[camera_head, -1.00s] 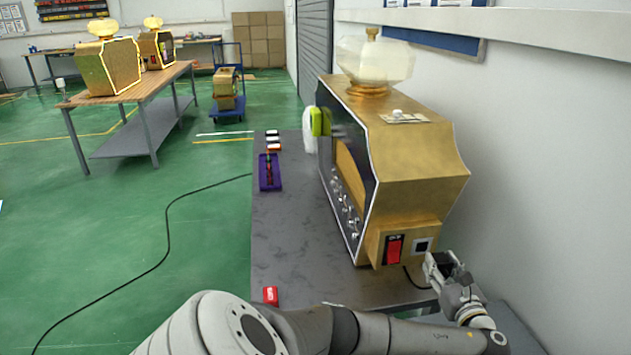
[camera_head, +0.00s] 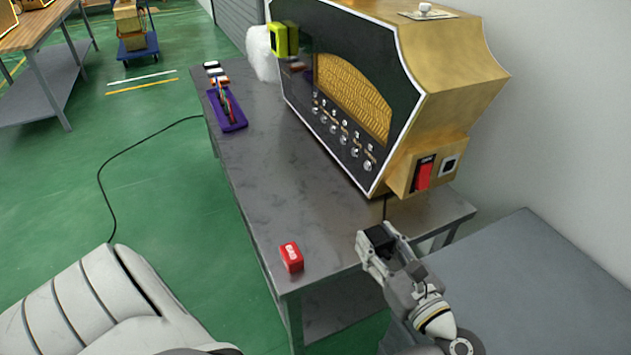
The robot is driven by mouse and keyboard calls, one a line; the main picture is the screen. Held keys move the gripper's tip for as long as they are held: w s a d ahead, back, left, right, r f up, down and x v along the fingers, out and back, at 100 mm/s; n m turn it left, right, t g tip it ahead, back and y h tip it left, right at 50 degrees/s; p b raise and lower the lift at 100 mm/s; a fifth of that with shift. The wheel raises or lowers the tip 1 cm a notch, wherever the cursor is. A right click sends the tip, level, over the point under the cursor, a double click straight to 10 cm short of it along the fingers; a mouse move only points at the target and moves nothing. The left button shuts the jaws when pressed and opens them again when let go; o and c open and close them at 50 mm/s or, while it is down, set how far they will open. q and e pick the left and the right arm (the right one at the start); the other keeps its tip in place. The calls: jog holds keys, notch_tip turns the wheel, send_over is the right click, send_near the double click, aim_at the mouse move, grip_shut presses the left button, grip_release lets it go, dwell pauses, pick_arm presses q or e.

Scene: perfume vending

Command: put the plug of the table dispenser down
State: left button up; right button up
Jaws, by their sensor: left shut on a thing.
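The gold and black table dispenser (camera_head: 455,80) stands on the grey table (camera_head: 240,185), with a red switch (camera_head: 424,174) and a dark socket (camera_head: 449,165) on its near end. A short black cord (camera_head: 384,208) hangs below that end and runs down to the black plug (camera_head: 379,236). My left gripper (camera_head: 372,248) is shut on the plug, in front of the dispenser, at the table's near end in the picture. Its height above the table top is hard to tell. The fingers partly hide the plug. My right gripper is not in view.
A red box (camera_head: 291,257) lies near the table's front corner. A purple tray (camera_head: 226,110) with small items and several small boxes (camera_head: 215,73) sit at the far left. A grey surface (camera_head: 540,280) lies to the right. The table between red box and tray is clear.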

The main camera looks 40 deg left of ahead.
pick_arm(q)
jog(key=shift+s+a+f, duration=0.1)
jog(key=shift+a+f, duration=0.2)
jog(key=shift+a, duration=0.6)
jog(key=w+a+f+b, duration=0.3)
jog(key=w+a+f, duration=0.1)
jog(key=w+a, duration=0.15)
jog(key=b, duration=0.1)
send_over(347, 240)
jog(key=f, duration=0.4)
jog(key=shift+s+d+f, duration=0.2)
jog(key=shift+d, duration=0.1)
jog(key=shift+w+a+f+b, duration=0.2)
jog(key=shift+a+f+b, duration=0.15)
jog(key=shift+f, duration=0.1)
notch_tip(347, 240, down, 3)
jog(key=shift+r+b, duration=0.1)
jog(key=shift+b, duration=0.6)
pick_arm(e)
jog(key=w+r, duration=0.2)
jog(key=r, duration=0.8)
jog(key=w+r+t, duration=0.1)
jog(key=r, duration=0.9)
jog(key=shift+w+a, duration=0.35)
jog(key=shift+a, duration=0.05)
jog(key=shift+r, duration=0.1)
